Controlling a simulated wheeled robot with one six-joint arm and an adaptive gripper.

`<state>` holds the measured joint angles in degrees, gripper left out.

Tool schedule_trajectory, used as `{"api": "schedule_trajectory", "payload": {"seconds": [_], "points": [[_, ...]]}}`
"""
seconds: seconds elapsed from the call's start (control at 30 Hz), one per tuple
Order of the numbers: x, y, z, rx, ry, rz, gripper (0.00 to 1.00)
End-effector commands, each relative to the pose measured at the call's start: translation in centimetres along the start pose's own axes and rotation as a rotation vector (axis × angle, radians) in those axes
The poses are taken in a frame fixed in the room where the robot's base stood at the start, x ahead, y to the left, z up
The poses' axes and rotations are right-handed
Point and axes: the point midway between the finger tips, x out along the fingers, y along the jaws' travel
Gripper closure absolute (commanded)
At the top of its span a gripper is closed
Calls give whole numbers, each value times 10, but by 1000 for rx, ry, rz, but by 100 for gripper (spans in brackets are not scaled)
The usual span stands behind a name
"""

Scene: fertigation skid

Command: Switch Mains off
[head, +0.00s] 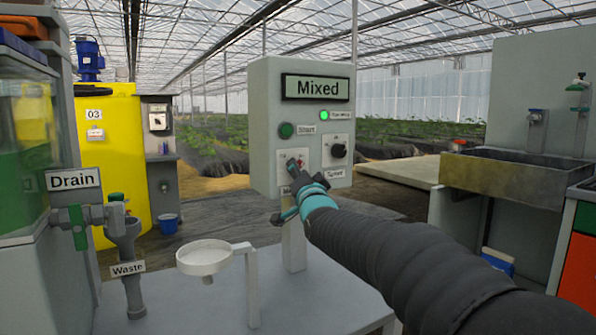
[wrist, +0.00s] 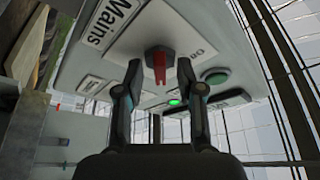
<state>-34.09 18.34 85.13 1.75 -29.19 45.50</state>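The Mains switch has a small red handle (wrist: 158,62) on a white plate, on the front of the grey control box (head: 262,125). In the wrist view a "Mains" label (wrist: 108,20) is at upper left and lettering like "ON" is to the right of the handle. My gripper (wrist: 159,72) is open, with one finger on each side of the red handle; I cannot tell if either touches it. In the head view my gripper (head: 300,178) is at the box's lower left and covers part of the switch and its label.
The box has a "Mixed" display (head: 317,88), a green Start button (head: 286,130), a lit green lamp (head: 324,115) and a black knob (head: 338,150) close to the switch. A white dish (head: 204,258) and Drain valve (head: 78,225) stand left; a sink (head: 515,172) is right.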

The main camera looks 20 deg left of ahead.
Motion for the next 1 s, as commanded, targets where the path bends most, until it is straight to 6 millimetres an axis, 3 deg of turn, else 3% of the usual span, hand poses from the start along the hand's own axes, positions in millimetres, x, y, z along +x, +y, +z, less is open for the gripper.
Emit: {"api": "schedule_trajectory", "payload": {"seconds": [0.27,0.43,1.0], "points": [[1,0,0,0,0,0,62],[1,0,0,0,0,0,100],[1,3,3,-105,1,-45,100]]}}
